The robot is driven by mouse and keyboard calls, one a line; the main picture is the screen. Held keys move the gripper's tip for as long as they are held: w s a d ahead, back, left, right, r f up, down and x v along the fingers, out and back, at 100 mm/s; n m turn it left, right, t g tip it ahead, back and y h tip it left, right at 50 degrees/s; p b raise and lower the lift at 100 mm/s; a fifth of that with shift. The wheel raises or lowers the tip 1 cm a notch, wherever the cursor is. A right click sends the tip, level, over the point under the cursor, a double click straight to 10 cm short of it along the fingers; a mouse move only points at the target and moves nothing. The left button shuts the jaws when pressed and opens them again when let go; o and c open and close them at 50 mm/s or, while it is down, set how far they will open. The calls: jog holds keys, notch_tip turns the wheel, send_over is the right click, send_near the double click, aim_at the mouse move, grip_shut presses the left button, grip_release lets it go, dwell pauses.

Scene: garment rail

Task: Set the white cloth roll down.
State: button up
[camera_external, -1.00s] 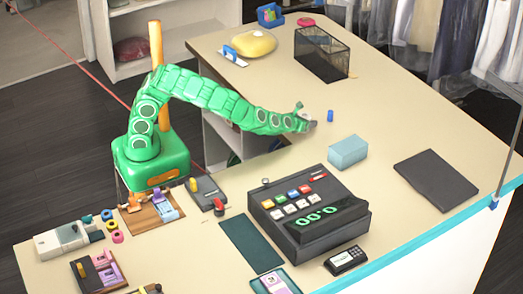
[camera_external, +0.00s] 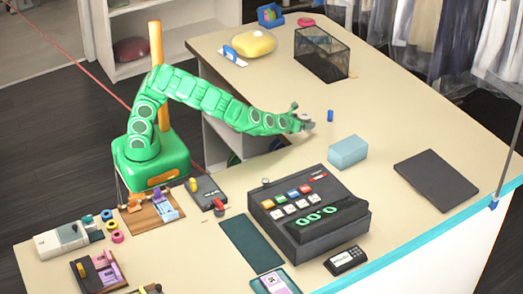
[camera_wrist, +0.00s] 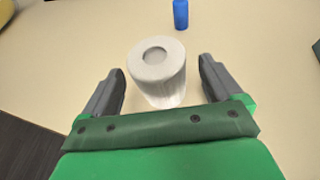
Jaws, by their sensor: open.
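The white cloth roll (camera_wrist: 157,77) stands upright in the wrist view, its round end with a hollow centre facing up. It appears to rest on the beige counter (camera_wrist: 55,55). My gripper (camera_wrist: 160,70) is open, with one dark finger on each side of the roll and a visible gap on both sides. In the external view my gripper (camera_external: 303,122) is low over the counter at the end of the green arm. The roll is mostly hidden by the gripper there.
A small blue cylinder (camera_external: 330,116) stands just beyond the gripper; it also shows in the wrist view (camera_wrist: 181,14). A light blue box (camera_external: 347,152) and a black cash register (camera_external: 308,210) stand nearer the front. The counter behind the gripper is largely clear.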

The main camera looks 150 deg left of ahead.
jog(key=shift+v, duration=4.2)
